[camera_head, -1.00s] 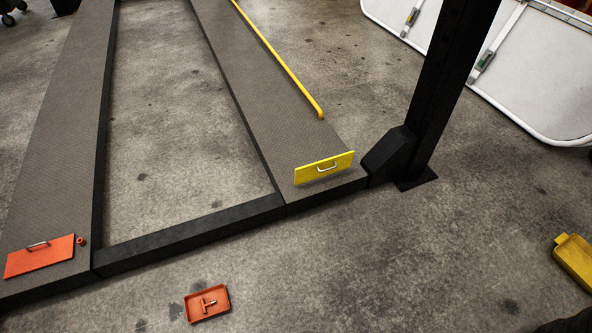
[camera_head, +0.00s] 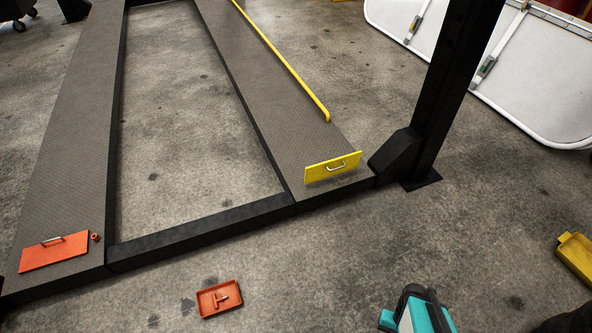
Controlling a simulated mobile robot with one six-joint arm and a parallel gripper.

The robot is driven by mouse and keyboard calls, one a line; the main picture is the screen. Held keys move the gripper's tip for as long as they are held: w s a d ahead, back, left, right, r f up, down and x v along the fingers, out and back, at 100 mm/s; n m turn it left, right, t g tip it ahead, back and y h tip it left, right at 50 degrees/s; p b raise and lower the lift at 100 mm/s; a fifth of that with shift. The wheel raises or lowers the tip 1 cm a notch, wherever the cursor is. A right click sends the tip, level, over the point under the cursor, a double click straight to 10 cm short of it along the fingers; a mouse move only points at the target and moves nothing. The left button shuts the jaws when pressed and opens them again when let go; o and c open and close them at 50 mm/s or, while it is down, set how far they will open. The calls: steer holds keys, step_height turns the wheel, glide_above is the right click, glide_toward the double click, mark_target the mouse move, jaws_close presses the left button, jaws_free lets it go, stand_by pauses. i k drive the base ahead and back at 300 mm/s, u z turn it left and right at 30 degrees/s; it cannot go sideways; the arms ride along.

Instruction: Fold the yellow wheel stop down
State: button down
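The yellow wheel stop (camera_head: 318,172) is a flat plate with a silver handle on its face. It stands up across the near end of the right grey runway (camera_head: 285,140), and its face is turned towards me. A teal, white and black part of my arm shows at the bottom edge, right of centre, well short of the wheel stop. I cannot make out my gripper's fingertips in this view. Nothing is touching the wheel stop.
An orange plate (camera_head: 60,254) lies lower on the left runway beside a small orange ring (camera_head: 95,237). An orange tray (camera_head: 206,307) holding a T-shaped piece is on the floor. A black post (camera_head: 455,75) stands right of the wheel stop. A yellow container (camera_head: 577,255) is far right.

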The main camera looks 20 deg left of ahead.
mark_target(313, 173)
steer(key=z, duration=0.1)
steer(key=k, duration=0.25)
steer(key=u, duration=2.35)
steer(key=k, duration=0.7)
steer(key=z, duration=0.35)
steer(key=i, duration=1.7)
steer(key=u, duration=0.2)
